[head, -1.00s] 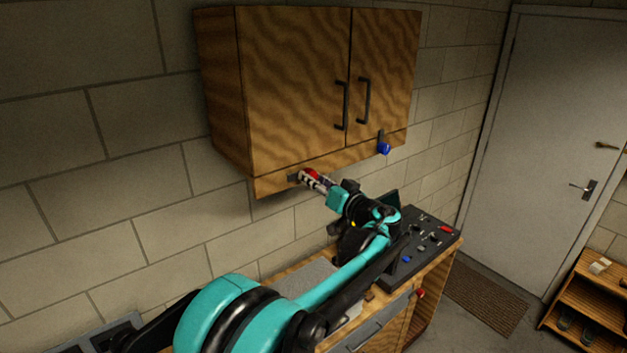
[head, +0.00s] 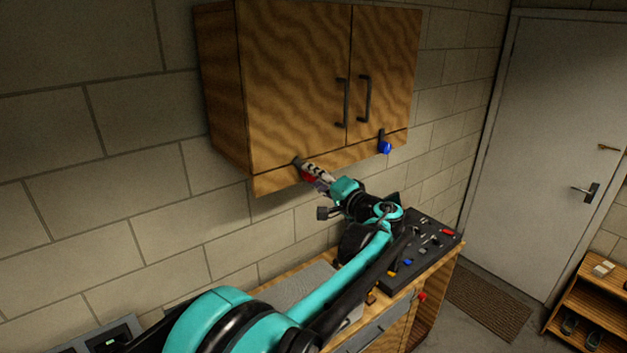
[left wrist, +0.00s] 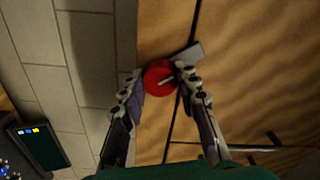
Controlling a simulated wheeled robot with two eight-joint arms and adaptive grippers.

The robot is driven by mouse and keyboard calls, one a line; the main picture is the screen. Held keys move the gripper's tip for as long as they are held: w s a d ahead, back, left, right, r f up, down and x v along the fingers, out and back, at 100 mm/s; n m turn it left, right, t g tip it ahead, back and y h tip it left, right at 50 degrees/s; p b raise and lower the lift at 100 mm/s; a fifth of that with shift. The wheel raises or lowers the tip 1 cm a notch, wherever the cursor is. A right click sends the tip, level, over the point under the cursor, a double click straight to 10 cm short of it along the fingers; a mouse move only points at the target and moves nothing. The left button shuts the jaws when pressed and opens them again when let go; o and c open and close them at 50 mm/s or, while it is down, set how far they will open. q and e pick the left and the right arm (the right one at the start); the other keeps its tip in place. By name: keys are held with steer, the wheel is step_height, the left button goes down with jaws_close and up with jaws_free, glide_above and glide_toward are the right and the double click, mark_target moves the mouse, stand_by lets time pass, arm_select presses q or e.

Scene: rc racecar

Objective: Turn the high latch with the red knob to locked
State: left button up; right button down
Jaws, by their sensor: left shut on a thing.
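The latch with the red knob (left wrist: 158,77) is on the lower rail of the wooden wall cabinet (head: 290,80), at its left. My left gripper (head: 306,170) is shut on the red knob, one finger on each side, as the left wrist view (left wrist: 160,82) shows. The latch's grey bar (left wrist: 188,54) sticks out past the knob and crosses the seam between the rail and the door. In the head view the fingers mostly hide the knob; the dark bar end (head: 297,160) shows above them, pointing up. My right gripper is not in view.
A second latch with a blue knob (head: 384,147) is on the rail at the right, its bar upright. Two dark handles (head: 364,98) stand out from the doors. A grey door is at the right.

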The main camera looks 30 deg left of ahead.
arm_select(q)
steer(key=shift+m+b, duration=0.5)
steer(key=shift+m, duration=3.1)
steer(key=o, duration=1.2)
steer(key=shift+c, duration=0.2)
steer(key=v, duration=1.2)
steer(key=shift+f, duration=0.2)
